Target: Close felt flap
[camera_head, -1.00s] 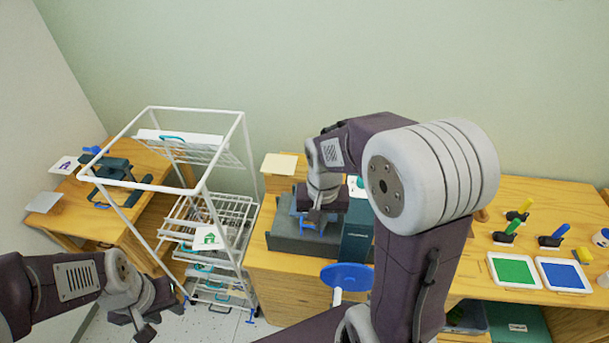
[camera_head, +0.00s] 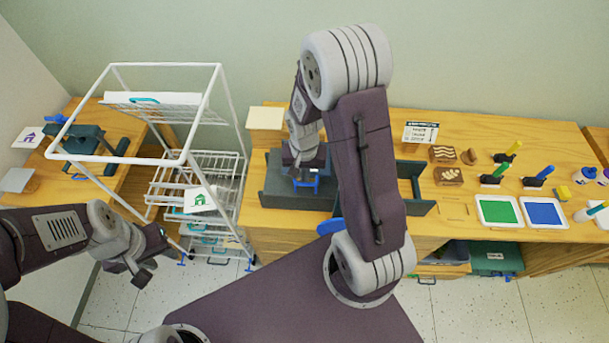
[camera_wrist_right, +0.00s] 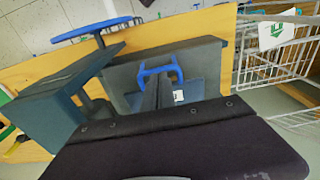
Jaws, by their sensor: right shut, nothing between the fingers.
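The dark grey press bed (camera_head: 275,198) lies on the wooden cabinet, left of my right forearm. A blue handle (camera_head: 307,180) sits on it and also shows in the right wrist view (camera_wrist_right: 160,71). I cannot clearly tell the felt flap from the dark grey panels around the handle. My right gripper (camera_head: 303,172) is just above the handle, shut and empty; whether it touches the handle is unclear. My right arm hides the press's middle. My left gripper (camera_head: 148,258) is open and empty at lower left, away from the press.
A white wire rack (camera_head: 212,110) stands left of the press. Green (camera_head: 499,211) and blue (camera_head: 544,212) trays, handled tools and bottles occupy the right counter. A blue wheel (camera_wrist_right: 92,30) sticks out at the press's front. A pale block (camera_head: 265,118) stands behind the bed.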

